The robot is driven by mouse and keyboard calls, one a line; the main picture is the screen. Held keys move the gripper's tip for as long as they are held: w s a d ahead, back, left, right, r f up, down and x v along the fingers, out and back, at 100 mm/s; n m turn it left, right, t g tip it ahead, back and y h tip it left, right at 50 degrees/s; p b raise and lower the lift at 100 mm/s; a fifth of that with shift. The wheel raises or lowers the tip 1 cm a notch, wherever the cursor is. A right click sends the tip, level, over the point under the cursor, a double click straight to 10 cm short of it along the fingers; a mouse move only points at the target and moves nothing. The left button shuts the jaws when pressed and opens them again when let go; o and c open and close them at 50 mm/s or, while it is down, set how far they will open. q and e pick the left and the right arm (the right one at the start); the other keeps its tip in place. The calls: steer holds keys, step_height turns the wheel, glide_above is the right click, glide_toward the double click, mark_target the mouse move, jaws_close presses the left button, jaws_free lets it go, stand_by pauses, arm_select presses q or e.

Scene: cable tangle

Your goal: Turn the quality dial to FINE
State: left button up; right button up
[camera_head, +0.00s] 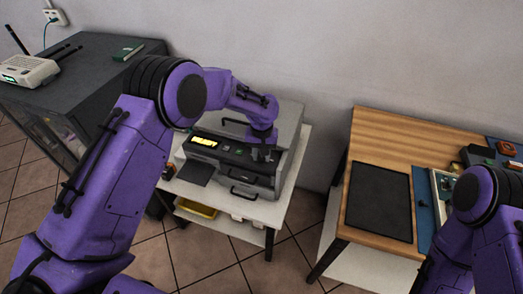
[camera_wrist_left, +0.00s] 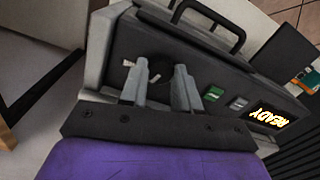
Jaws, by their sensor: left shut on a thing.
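The grey printer (camera_head: 240,172) stands on a small white table, with its dark control panel facing me. Its lit display (camera_head: 203,142) reads READY and also shows in the left wrist view (camera_wrist_left: 269,116). The dark round quality dial (camera_wrist_left: 158,68) is at the other end of the panel, with a white mark by it. My left gripper (camera_head: 264,154) is at the panel's right end. In the left wrist view its two fingers (camera_wrist_left: 159,78) are shut on the dial, one on either side. The dial's lettering cannot be read. My right gripper is out of view.
A green button (camera_wrist_left: 213,93) and a grey button (camera_wrist_left: 238,103) sit between dial and display. A black handle (camera_wrist_left: 215,20) sticks out of the printer's front. A wooden table (camera_head: 380,128) with a black mat (camera_head: 379,202) stands at right.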

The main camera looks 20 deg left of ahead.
arm_select(q)
steer(key=m+p, duration=0.1)
steer(key=m, duration=0.2)
steer(key=shift+r+m, duration=0.1)
steer(key=shift+m, duration=0.3)
steer(key=shift+m+p, duration=0.4)
steer(key=shift+m, duration=1.6)
steer(key=o, duration=1.1)
steer(key=shift+c, duration=0.2)
step_height(320, 180, up, 10)
steer(key=b, duration=0.1)
steer(key=shift+r+b, duration=0.2)
steer(key=shift+b, duration=0.2)
steer(key=shift+f, duration=0.1)
